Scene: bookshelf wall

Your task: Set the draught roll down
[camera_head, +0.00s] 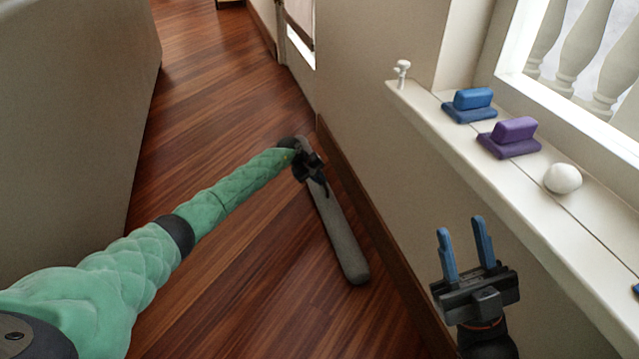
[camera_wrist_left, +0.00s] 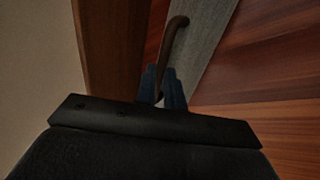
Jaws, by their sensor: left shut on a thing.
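The draught roll (camera_head: 340,235) is a long grey roll with a rounded end, low over the wooden floor beside the wall's foot. I cannot tell whether it touches the floor. My left gripper (camera_head: 320,182) is at its far end. In the left wrist view the blue fingers (camera_wrist_left: 165,88) are shut on a brown loop (camera_wrist_left: 173,45) of the roll, and the grey body (camera_wrist_left: 212,35) runs beyond them. The far end is partly hidden by the gripper. My right gripper (camera_head: 461,228) is open and empty, in front of the wall below the sill.
The white sill (camera_head: 440,118) at right holds a small white figure (camera_head: 402,72), a blue block (camera_head: 473,98), a purple block (camera_head: 514,131) and a white ball (camera_head: 562,178). A dark skirting board (camera_head: 365,215) runs along the wall. The wooden floor (camera_head: 240,265) left of the roll is clear.

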